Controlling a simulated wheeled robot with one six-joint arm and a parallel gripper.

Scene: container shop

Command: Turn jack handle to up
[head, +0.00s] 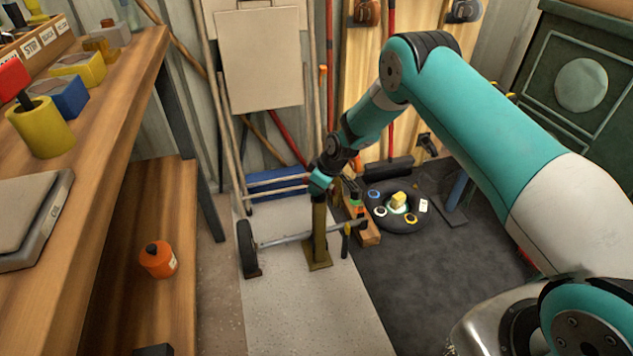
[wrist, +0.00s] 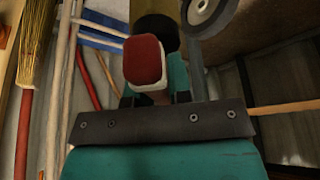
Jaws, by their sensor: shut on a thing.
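The jack (head: 319,228) is an olive-brown upright post on a flat base plate, standing on the pale floor strip in the head view. My gripper (head: 320,183) is at the top of this post. In the wrist view a red-topped grip with a pale lower edge, which I take as the jack handle (wrist: 143,60), sits between the fingers of my gripper (wrist: 155,97). The gripper is shut on it. The fingers are mostly hidden behind the dark plate, and in the head view my arm hides the handle, so its angle is unclear.
A hand truck with a black wheel (head: 247,247) stands left of the jack. A wooden block (head: 368,237) and a round black tray (head: 393,222) with small items are to the right. A wooden bench (head: 110,120) fills the left.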

